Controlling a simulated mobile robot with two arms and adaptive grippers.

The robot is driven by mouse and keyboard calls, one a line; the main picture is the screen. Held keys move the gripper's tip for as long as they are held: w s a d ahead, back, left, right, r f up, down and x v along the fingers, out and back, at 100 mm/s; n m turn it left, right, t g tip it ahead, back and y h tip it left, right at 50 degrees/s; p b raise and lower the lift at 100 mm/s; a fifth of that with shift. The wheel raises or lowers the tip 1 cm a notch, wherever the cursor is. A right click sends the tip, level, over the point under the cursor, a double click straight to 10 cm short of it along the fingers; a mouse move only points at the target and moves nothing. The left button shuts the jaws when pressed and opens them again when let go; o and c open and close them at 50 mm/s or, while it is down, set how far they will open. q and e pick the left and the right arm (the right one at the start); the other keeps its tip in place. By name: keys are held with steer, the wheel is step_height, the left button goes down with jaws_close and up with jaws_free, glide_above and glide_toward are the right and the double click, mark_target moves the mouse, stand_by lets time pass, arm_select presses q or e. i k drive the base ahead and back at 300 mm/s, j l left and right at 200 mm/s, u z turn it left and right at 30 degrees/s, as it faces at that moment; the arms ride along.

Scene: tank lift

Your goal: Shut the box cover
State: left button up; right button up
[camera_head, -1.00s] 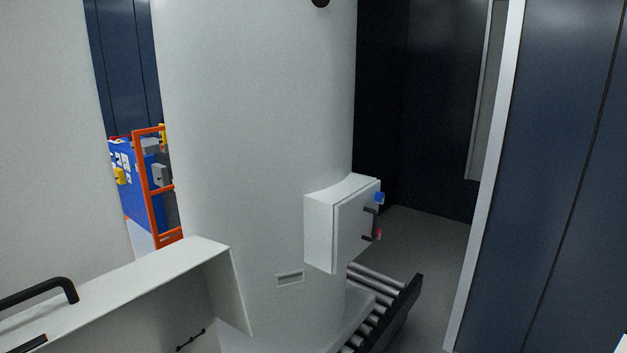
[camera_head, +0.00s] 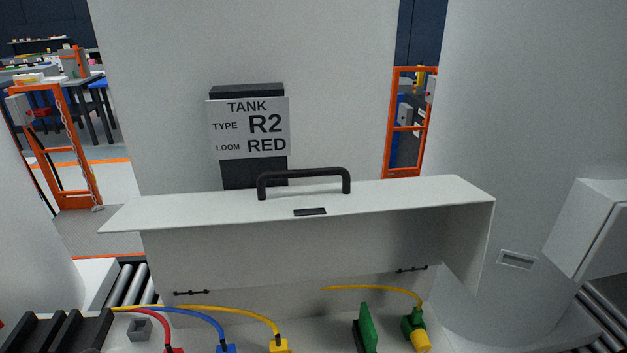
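The white box (camera_head: 290,262) is on the tank's side, in the lower middle of the head view. Its cover (camera_head: 400,200) is raised and sticks out toward me at the top. A black handle (camera_head: 303,175) stands on the cover, with a small dark latch piece (camera_head: 310,212) near its front edge. Neither gripper is in view.
A label (camera_head: 248,128) reading TANK TYPE R2, LOOM RED is on the tank above the cover. A second white box (camera_head: 590,230) is at the right. Rollers (camera_head: 128,286) show lower left. Orange gates (camera_head: 66,150) and a bench (camera_head: 50,75) stand farther back.

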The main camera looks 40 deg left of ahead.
mark_target(195, 242)
steer(key=u, duration=1.2)
